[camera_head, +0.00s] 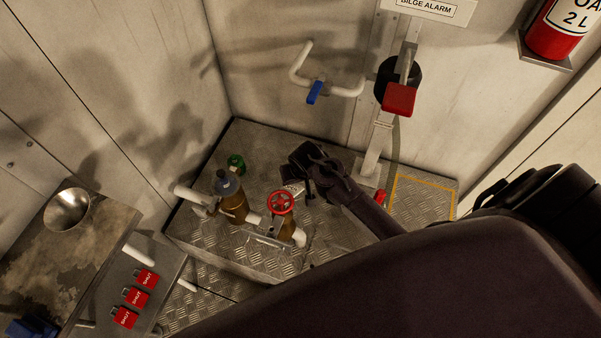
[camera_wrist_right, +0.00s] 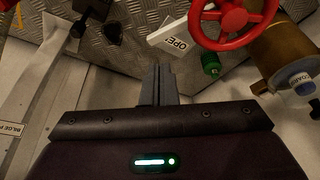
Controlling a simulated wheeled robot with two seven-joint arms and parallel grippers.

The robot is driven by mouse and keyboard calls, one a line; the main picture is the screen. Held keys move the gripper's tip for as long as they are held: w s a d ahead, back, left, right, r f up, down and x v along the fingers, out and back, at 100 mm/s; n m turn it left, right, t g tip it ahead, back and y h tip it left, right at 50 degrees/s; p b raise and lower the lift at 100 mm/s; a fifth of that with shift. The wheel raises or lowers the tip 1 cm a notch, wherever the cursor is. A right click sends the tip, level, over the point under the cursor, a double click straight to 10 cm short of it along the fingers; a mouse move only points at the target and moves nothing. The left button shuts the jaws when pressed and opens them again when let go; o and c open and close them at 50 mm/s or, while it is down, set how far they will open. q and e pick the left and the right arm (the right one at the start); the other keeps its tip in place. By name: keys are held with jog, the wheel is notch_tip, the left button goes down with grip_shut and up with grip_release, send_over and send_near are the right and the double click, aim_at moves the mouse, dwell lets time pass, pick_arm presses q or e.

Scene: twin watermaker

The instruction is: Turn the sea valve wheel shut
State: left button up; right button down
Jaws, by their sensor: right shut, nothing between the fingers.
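The red sea valve wheel (camera_head: 281,201) sits on a brass-coloured valve above the chequer-plate platform. It shows at the top of the right wrist view (camera_wrist_right: 243,38), partly cut off by the edge. A white tag reading "OPEN" (camera_wrist_right: 176,36) lies beside the wheel, and also shows in the head view (camera_head: 293,188). My right gripper (camera_head: 308,188) is just behind and right of the wheel. In the right wrist view its fingers (camera_wrist_right: 158,72) are shut and empty, apart from the wheel and tag. My left gripper is not in view.
A brown filter housing with a grey-blue top (camera_head: 232,197) and a green knob (camera_head: 236,162) stand left of the wheel. White pipes and a blue-handled valve (camera_head: 314,92) are on the back wall. Red "SHUT" tags (camera_head: 136,297) lie on the left shelf. My right arm covers the lower right.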

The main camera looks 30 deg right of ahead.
aim_at(301, 190)
jog(key=x, duration=0.3)
jog(key=shift+f, duration=0.3)
jog(key=s, duration=0.2)
jog(key=s+p, duration=0.1)
jog(key=shift+a+r, duration=0.1)
jog(key=shift+a, duration=0.15)
jog(key=shift+s+a, duration=0.2)
jog(key=shift+s, duration=0.25)
jog(key=shift+s+d+p, duration=0.1)
jog(key=shift+s+p, duration=0.05)
jog(key=shift+p, duration=0.15)
